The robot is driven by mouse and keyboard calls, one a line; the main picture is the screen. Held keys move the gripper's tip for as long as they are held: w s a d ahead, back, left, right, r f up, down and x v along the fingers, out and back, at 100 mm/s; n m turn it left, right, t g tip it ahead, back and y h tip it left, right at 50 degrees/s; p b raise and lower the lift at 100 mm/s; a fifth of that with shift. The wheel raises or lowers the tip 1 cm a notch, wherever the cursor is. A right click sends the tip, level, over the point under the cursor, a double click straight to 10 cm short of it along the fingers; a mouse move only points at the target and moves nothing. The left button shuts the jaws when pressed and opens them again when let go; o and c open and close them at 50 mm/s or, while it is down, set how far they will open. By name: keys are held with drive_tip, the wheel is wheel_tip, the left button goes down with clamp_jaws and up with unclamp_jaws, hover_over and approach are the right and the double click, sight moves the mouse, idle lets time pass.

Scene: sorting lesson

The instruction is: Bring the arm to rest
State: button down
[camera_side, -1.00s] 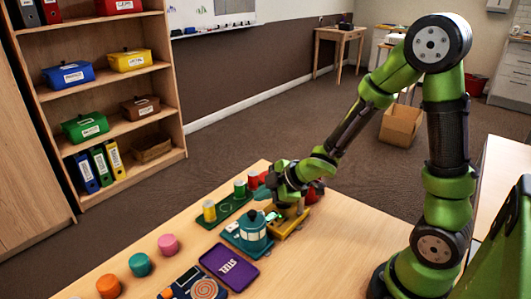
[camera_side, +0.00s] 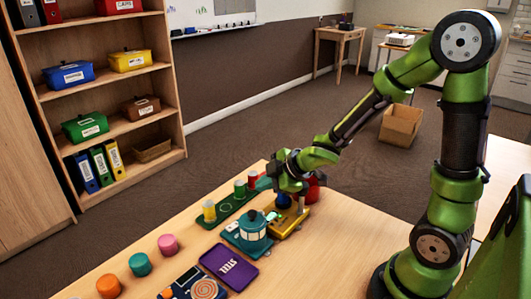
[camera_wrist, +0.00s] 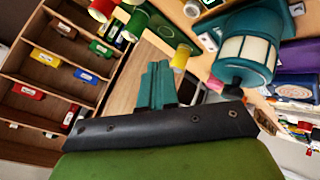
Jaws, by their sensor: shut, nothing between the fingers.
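My gripper (camera_side: 275,214) is shut and empty, low over the table at the right of the teal lantern. Its teal fingers lie together in the wrist view (camera_wrist: 157,84). The teal lantern-like thing (camera_side: 252,229) stands on the table and also shows in the wrist view (camera_wrist: 243,48). A yellow block (camera_side: 291,222) lies just behind and below the gripper, with a blue piece (camera_side: 283,201) at it, partly hidden by my wrist. Whether the fingers touch anything cannot be told.
A green tray (camera_side: 226,216) holds yellow, green and red cylinders. A red thing (camera_side: 316,192) stands right of the gripper. A purple tray (camera_side: 229,267), a patterned box (camera_side: 196,285) and pink, teal and orange pieces lie nearer the front. The table's right part is clear.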

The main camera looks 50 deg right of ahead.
wheel_tip(320, 180, up, 5)
drive_tip(key=s+d+m+h, duration=0.2)
drive_tip(key=m, duration=0.2)
drive_tip(key=s+a+r+m+g+y, duration=0.1)
drive_tip(key=s+a+r+m, duration=0.2)
drive_tip(key=s, duration=0.4)
drive_tip(key=s+a+r+m+y, duration=0.1)
drive_tip(key=s+a+r+m, duration=0.1)
drive_tip(key=s+r+m, duration=0.4)
drive_tip(key=shift+s+a+m+g+y, duration=0.3)
drive_tip(key=shift+s+a+m+g, duration=0.1)
drive_tip(key=shift+m, duration=0.4)
drive_tip(key=shift+w, duration=0.1)
